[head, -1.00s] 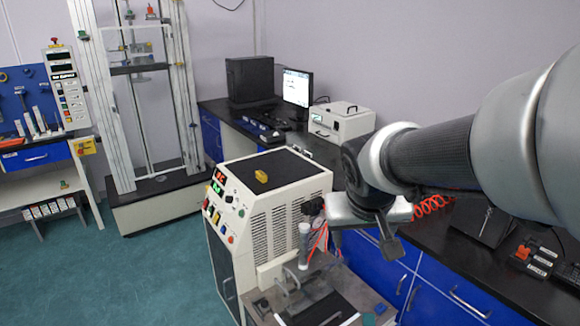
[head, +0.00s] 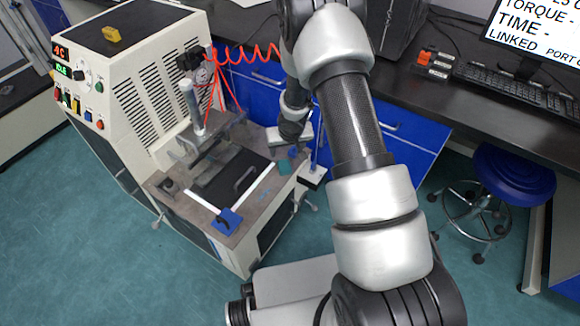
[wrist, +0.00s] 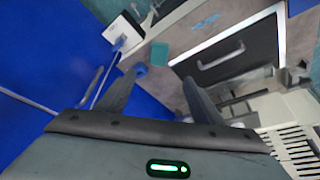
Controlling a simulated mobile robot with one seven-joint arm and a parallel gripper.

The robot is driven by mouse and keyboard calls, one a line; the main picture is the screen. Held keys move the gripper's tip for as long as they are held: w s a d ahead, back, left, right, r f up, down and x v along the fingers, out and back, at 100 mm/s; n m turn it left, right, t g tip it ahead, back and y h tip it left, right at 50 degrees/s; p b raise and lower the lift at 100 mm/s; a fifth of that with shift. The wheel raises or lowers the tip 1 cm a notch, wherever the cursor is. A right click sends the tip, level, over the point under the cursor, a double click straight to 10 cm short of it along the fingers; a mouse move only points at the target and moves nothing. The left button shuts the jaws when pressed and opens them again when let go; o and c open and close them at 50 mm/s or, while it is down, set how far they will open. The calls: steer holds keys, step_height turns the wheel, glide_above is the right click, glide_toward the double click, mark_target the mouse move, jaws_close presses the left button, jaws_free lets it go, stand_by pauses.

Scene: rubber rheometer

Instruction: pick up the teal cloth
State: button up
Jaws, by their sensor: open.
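The teal cloth (wrist: 160,53) is a small flat patch near the edge of a brown-grey worktop in the wrist view. In the head view the teal cloth (head: 286,165) shows at the right side of the machine's worktop, just beside my wrist. My gripper (wrist: 162,80) is open and empty. Its two fingers point toward the worktop, and the cloth appears just beyond and between their tips, apart from them.
A black plate with a handle (wrist: 222,60) lies right of the cloth. A white box (wrist: 124,31) is off the worktop's edge to the left. In the head view, a blue square (head: 228,220) lies at the worktop's front corner. Blue cabinets (head: 250,92) stand behind.

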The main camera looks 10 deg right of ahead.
steer(key=b, duration=0.2)
glide_above(284, 165)
steer(key=s, duration=0.2)
steer(key=f, duration=0.9)
steer(key=shift+s+a+f, duration=0.15)
steer(key=shift+s+f, duration=0.05)
steer(key=shift+f, duration=0.2)
steer(key=shift+s+d+x, duration=0.1)
steer(key=shift+s+x, duration=0.05)
steer(key=shift+x, duration=1.2)
steer(key=shift+s+d+x, duration=0.1)
steer(key=shift+x, duration=1.25)
steer(key=shift+f, duration=0.1)
steer(key=c, duration=1.2)
step_height(284, 165, up, 10)
steer(key=p, duration=0.3)
